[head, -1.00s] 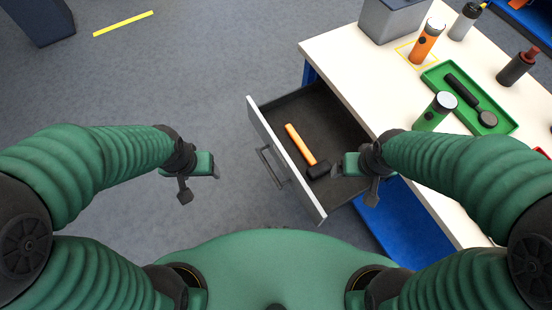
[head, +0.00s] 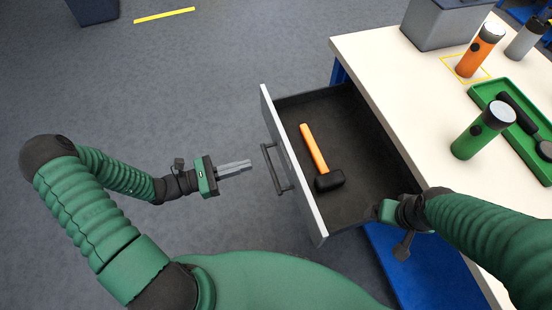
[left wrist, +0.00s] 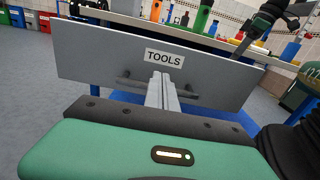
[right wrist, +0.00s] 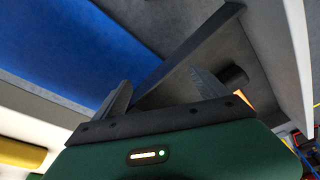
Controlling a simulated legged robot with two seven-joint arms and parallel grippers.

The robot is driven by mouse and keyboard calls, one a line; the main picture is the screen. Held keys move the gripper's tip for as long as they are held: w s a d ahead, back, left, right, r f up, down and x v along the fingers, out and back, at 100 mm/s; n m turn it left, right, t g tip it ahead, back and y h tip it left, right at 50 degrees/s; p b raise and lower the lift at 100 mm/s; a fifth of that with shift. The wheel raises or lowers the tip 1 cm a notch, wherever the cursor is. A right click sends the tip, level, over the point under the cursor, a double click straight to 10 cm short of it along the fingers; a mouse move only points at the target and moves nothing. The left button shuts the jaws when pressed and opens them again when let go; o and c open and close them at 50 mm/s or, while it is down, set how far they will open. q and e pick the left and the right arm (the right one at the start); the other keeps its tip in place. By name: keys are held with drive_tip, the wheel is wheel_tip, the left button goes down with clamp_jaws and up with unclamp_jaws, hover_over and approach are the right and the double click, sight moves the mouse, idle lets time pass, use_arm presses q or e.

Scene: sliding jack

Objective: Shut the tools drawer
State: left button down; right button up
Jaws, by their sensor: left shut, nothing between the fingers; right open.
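The tools drawer (head: 292,172) stands pulled out from the white-topped bench in the head view, its grey front facing left. In the left wrist view the drawer front (left wrist: 110,62) carries a TOOLS label (left wrist: 164,57) above a dark bar handle. A hammer (head: 316,155) with an orange grip and black head lies inside. My left gripper (head: 248,165) is shut and empty, its fingertips pointing at the handle (head: 275,168), a small gap short of it in the head view. My right gripper (right wrist: 160,90) is open near the drawer's near side and bench edge; its fingers are partly hidden in the head view.
On the bench top (head: 400,80) stand a green flashlight (head: 483,130), an orange flashlight (head: 480,50), a grey box (head: 440,22) and a green tray (head: 540,165). A blue panel (head: 425,270) is below the drawer. The floor left of the drawer is clear.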

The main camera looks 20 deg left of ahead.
sight(285, 155)
use_arm(q)
drive_tip(key=b+x, duration=0.2)
drive_tip(key=x, duration=0.7)
drive_tip(key=shift+w+d, duration=0.15)
drive_tip(key=shift+d, duration=0.2)
drive_tip(key=shift+w, duration=0.1)
